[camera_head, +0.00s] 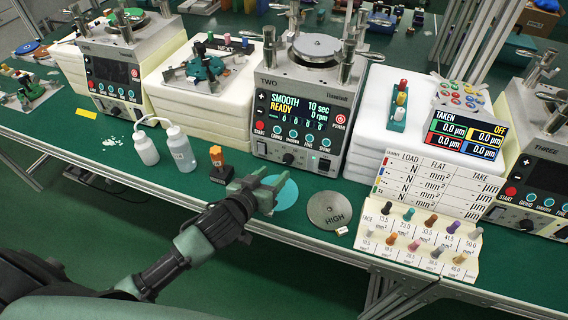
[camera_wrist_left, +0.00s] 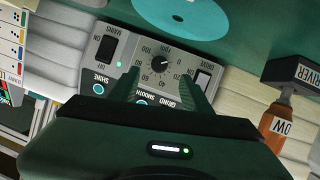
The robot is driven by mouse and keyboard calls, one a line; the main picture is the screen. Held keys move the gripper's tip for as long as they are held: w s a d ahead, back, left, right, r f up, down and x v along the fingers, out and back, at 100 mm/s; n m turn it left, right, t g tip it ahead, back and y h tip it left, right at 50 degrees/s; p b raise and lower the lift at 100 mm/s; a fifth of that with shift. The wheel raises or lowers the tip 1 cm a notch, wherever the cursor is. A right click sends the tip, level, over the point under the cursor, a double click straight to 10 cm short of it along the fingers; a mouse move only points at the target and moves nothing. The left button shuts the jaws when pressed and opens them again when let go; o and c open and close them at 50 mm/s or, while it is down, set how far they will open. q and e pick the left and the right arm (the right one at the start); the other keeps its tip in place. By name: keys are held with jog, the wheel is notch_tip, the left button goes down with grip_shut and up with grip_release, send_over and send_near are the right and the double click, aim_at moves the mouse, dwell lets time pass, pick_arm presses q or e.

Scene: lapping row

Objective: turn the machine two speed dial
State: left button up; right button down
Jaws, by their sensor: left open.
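Machine two (camera_head: 300,85) stands at the middle of the bench, its screen reading SMOOTH, READY, 10 sec and 0 rpm. Its black speed dial (camera_head: 288,158) is low on the front. In the left wrist view the dial (camera_wrist_left: 163,64) shows with a white pointer, an rpm scale around it, and upside-down labels. My left gripper (camera_head: 276,182) is open, in front of the machine's lower front. In the wrist view its two fingers (camera_wrist_left: 160,80) point at the dial, one either side of it in the picture. Contact cannot be seen. My right gripper is not in view.
A cyan disc (camera_head: 285,196) and a grey HIGH plate (camera_head: 331,209) lie near the front edge. An orange-handled driver (camera_head: 216,158) stands in a dark block left of my gripper. Two white bottles (camera_head: 180,148) stand further left. A sample rack (camera_head: 420,240) is at right.

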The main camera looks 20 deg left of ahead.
aim_at(287, 162)
pick_arm(q)
jog(key=x, duration=0.7)
jog(key=shift+w, duration=0.25)
grip_shut()
